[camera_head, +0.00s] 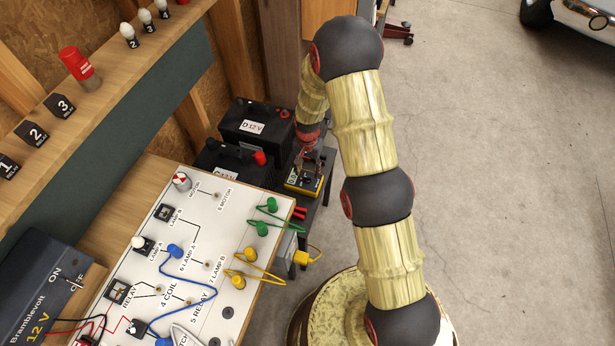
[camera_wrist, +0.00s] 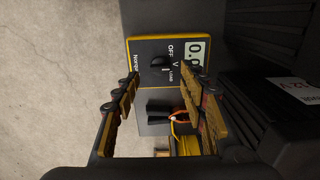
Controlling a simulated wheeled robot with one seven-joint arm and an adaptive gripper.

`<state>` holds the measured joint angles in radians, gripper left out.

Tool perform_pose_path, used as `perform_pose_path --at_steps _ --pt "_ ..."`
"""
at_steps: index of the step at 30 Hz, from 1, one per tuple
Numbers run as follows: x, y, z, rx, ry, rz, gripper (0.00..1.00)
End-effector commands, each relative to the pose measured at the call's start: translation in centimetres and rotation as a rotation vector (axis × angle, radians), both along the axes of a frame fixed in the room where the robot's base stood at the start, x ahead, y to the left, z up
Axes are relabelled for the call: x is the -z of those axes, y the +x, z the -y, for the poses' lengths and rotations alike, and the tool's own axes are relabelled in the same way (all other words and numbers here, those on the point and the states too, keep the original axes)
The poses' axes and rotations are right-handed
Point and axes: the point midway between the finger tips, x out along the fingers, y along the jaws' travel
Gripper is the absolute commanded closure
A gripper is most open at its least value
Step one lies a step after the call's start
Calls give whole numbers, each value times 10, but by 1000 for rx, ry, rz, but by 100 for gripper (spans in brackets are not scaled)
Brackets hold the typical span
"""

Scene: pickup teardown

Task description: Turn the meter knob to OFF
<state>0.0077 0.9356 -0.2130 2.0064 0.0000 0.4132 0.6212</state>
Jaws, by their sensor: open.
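The yellow and black meter (camera_head: 304,181) sits on a dark surface beside the batteries in the head view.
Two dark batteries (camera_head: 253,126) stand left of the meter. A white wiring board (camera_head: 190,215) with coloured leads lies in front. A power supply (camera_head: 40,285) is at lower left. Black and red-orange leads (camera_wrist: 176,115) lie below the meter in the wrist view. Concrete floor (camera_head: 490,150) is open at right.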

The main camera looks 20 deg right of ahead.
Motion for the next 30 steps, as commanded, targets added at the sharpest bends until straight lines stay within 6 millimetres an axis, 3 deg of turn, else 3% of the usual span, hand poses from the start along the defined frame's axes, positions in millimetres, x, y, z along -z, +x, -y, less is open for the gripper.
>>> perform_pose_path --at_steps 3,9,20,30 --pt "22 0 0 0 0 -1 58" --pt "41 0 0 0 0 0 58" --pt "43 0 0 -1 0 1 58" --pt "43 0 0 -1 -1 1 77"
